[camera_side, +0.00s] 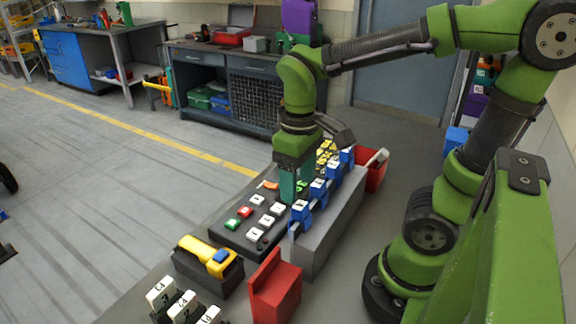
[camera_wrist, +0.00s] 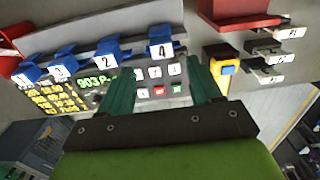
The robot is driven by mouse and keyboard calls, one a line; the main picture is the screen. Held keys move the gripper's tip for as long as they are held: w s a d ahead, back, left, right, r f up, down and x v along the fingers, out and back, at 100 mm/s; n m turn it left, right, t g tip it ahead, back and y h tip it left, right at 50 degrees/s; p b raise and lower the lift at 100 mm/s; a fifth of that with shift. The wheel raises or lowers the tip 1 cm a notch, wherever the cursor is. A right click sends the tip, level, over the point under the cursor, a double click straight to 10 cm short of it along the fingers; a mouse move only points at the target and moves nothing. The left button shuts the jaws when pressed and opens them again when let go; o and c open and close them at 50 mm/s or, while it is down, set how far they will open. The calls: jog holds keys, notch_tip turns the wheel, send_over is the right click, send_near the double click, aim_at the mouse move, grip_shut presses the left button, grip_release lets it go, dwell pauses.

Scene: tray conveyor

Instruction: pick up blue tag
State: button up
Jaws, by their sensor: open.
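Several blue tags with white number labels stand in a row along a grey rail. In the side view the nearest is one blue tag (camera_side: 300,211), followed by another (camera_side: 318,189) and two more toward the back. In the wrist view the tag labelled 4 (camera_wrist: 161,42) is closest to my fingers, with tag 2 (camera_wrist: 114,51), tag 3 (camera_wrist: 62,63) and tag 1 (camera_wrist: 26,74) to its left. My gripper (camera_side: 296,190) points down over the keypad, beside the row. In the wrist view my gripper (camera_wrist: 161,72) is open and empty, its green fingers apart below tag 4.
A yellow device with a blue button (camera_side: 205,252), a red block (camera_side: 274,290) and white labelled tags (camera_side: 182,304) stand in front. A red bin (camera_side: 375,175) is behind.

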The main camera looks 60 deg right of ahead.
aim_at(300, 205)
jog(key=shift+s+a+f, duration=0.1)
jog(key=shift+s+f, duration=0.1)
jog(key=shift+f, duration=1.2)
jog(key=shift+s+a+f, duration=0.1)
jog(key=shift+s+f, duration=0.05)
jog(key=shift+f, duration=1.2)
grip_shut()
